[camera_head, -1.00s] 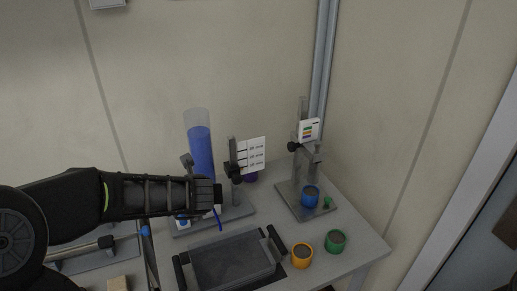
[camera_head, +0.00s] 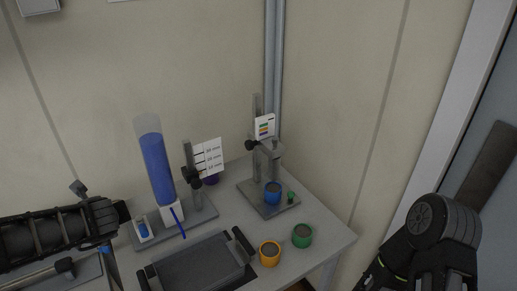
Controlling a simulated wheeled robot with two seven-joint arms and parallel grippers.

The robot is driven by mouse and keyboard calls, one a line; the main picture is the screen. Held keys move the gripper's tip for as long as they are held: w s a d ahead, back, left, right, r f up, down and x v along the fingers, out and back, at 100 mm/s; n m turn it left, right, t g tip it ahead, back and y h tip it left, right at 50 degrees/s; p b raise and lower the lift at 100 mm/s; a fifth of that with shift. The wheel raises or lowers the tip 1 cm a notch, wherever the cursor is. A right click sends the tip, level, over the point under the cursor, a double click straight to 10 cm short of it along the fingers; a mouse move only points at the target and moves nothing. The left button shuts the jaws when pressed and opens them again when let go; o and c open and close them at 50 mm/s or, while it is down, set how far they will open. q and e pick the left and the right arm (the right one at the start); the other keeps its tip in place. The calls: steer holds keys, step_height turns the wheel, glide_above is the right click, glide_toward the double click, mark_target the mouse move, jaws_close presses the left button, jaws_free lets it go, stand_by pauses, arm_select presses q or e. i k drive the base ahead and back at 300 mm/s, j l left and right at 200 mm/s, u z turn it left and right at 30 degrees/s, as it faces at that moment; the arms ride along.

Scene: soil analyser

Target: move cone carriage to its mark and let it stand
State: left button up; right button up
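The right-hand stand (camera_head: 257,103) is a grey post on a base plate, with a black knob and a grey carriage arm (camera_head: 270,148) reaching out over a blue cup (camera_head: 272,190). I take this arm for the cone carriage; the cone tip is too small to make out. A white card (camera_head: 265,126) with coloured bands is at the post; which band is the mark I cannot tell. My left gripper (camera_head: 121,210) is at the left, well away from this stand, and its fingers are not clear. My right arm shows at the lower right; its gripper is out of view.
A blue-filled cylinder (camera_head: 157,170) and a stand with a lined mm card (camera_head: 208,157) are left of the carriage. A dark tray (camera_head: 200,265) lies in front. An orange cup (camera_head: 269,253) and a green cup (camera_head: 302,236) stand near the table's right edge.

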mark_target(265, 125)
steer(key=k+l, duration=0.8)
steer(key=l, duration=0.1)
